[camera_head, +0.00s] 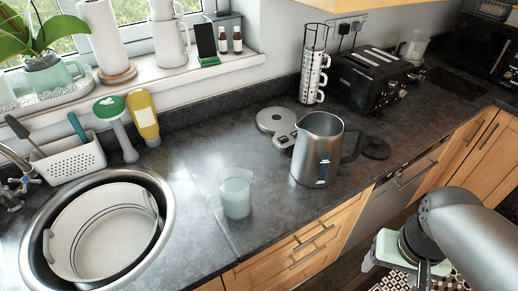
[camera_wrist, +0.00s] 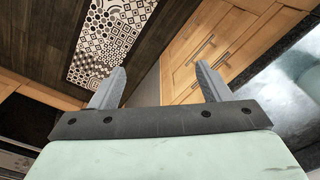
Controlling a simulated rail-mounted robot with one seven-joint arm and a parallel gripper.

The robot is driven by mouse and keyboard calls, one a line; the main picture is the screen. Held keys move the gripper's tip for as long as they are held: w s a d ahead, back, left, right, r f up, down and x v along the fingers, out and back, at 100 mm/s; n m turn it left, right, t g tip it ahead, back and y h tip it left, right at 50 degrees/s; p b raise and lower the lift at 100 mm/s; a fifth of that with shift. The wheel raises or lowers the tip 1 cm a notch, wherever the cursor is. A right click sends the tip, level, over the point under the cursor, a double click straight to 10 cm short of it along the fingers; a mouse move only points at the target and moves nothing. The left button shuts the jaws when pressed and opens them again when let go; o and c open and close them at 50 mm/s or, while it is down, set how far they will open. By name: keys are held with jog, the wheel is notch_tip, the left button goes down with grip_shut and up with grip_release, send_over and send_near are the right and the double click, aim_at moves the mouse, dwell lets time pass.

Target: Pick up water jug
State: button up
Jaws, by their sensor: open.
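A small translucent pale jug (camera_head: 236,193) with a handle on its left stands upright on the dark worktop, right of the sink. A larger brushed-metal jug or kettle (camera_head: 318,150) with a black handle and a blue level window stands behind it to the right. In the wrist view my gripper (camera_wrist: 160,75) is open, with two grey fingers apart and nothing between them. In the head view my gripper's pale green body is at the lower right, in front of the counter and well away from both jugs; its fingertips are not clear there.
A round sink holding a white tub (camera_head: 112,232) is at the left. A utensil basket (camera_head: 68,160), green brush and yellow bottle (camera_head: 143,115) stand behind it. A mug rack (camera_head: 313,70) and black toaster (camera_head: 368,75) are at the back. Drawers (camera_wrist: 205,45) lie beyond my fingers.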

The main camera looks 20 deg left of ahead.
jog(key=w+a+r+n+b, duration=0.2)
jog(key=w+a+r+n, duration=0.1)
jog(key=w+a, duration=0.3)
notch_tip(320, 180, up, 7)
jog(key=n+b, duration=0.5)
jog(key=n, duration=0.4)
send_over(212, 196)
jog(key=w, duration=0.1)
jog(key=shift+g, duration=0.4)
notch_tip(212, 196, down, 11)
jog(key=shift+w+d+r, duration=0.1)
jog(key=shift+s+a+f+p, duration=0.15)
jog(key=shift+f+p, duration=0.1)
jog(key=shift+f, duration=1.15)
jog(key=shift+s+a+f+p, duration=0.15)
jog(key=shift+f+p, duration=0.1)
jog(key=shift+f, duration=1.15)
jog(key=shift+c, duration=0.3)
